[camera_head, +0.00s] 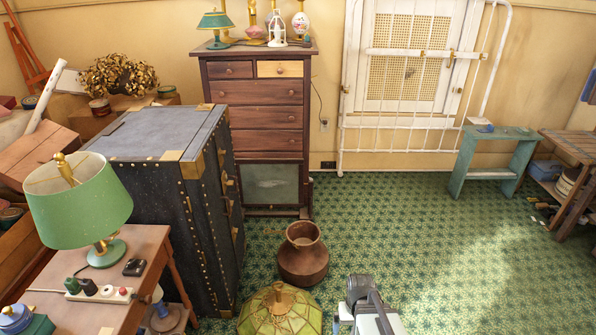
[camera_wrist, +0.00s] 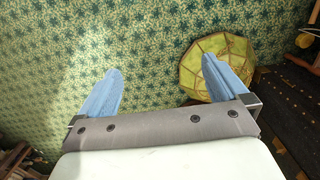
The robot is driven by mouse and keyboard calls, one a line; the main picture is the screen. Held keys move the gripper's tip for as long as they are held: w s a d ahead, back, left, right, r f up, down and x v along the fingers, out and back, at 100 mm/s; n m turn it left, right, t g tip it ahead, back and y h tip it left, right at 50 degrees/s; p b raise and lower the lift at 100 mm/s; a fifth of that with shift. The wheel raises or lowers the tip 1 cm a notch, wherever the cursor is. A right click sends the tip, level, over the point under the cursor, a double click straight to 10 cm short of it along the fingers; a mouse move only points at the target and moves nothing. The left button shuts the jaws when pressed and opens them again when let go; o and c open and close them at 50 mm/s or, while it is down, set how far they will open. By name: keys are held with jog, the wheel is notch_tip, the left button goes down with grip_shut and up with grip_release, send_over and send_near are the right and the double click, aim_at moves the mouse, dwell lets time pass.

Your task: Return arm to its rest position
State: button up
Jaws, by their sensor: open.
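My gripper (camera_wrist: 160,88) shows in the wrist view with its two blue fingers spread wide apart. It is open, with nothing between the fingers but the green patterned carpet (camera_wrist: 150,35) beyond. In the head view my arm (camera_head: 368,305) shows at the bottom centre, above the carpet. A green-and-yellow glass lampshade (camera_head: 281,312) lies on the floor just left of my arm. In the wrist view the lampshade (camera_wrist: 218,62) appears behind the right finger, which partly covers it.
A brown pot (camera_head: 303,262) stands on the carpet beyond the lampshade. A dark trunk (camera_head: 185,240) and a table (camera_head: 125,262) with a green lamp (camera_head: 80,205) stand at left. A teal stool (camera_head: 490,160) is at far right. The carpet at right is open.

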jog(key=s+f+g, duration=0.3)
jog(key=s+f, duration=0.5)
jog(key=s, duration=0.5)
jog(key=s+f+g, duration=0.2)
jog(key=s+f, duration=0.7)
jog(key=s, duration=0.4)
jog(key=shift+s+g, duration=0.2)
jog(key=shift+g, duration=0.2)
